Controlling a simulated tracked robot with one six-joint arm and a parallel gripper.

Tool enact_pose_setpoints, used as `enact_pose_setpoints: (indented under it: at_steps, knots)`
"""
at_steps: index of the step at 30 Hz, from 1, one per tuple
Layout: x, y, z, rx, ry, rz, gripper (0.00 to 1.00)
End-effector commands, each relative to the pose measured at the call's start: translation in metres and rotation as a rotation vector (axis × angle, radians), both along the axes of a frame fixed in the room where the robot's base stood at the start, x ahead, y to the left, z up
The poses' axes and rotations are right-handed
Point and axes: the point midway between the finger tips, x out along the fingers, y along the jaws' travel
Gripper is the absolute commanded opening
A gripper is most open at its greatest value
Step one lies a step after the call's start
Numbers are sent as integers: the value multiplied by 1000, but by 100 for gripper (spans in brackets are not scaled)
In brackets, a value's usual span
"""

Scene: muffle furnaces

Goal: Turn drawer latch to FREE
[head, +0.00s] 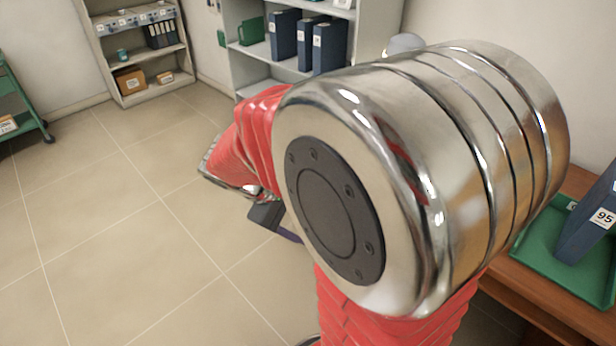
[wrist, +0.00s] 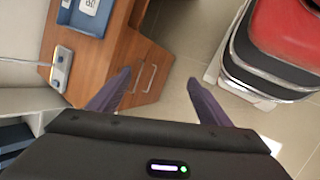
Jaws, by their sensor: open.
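My gripper (wrist: 159,76) is open in the wrist view, its two purple fingers apart with nothing between them. Beyond the fingers is a wooden desk (wrist: 98,62) with silver drawer handles (wrist: 149,78). No drawer latch can be made out with certainty. A small pale device with a blue-grey spot (wrist: 62,68) sits near the edge of the desk, and I cannot tell what it is. In the head view my arm hides most of my gripper, with only a dark part and a bit of purple showing.
In the head view a green tray (head: 540,262) with a blue item labelled 95 (head: 590,222) is on the desk at right. Shelves with blue binders (head: 329,47) stand behind. A green cart (head: 20,105) is far left. The tiled floor (head: 110,220) at left is clear.

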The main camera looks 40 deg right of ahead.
Motion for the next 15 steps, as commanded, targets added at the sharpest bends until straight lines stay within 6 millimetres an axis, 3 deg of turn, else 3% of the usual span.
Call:
enact_pose_setpoints:
  at_steps: [15]
  knots:
    - [28,-83,-52,-257,367,126,72]
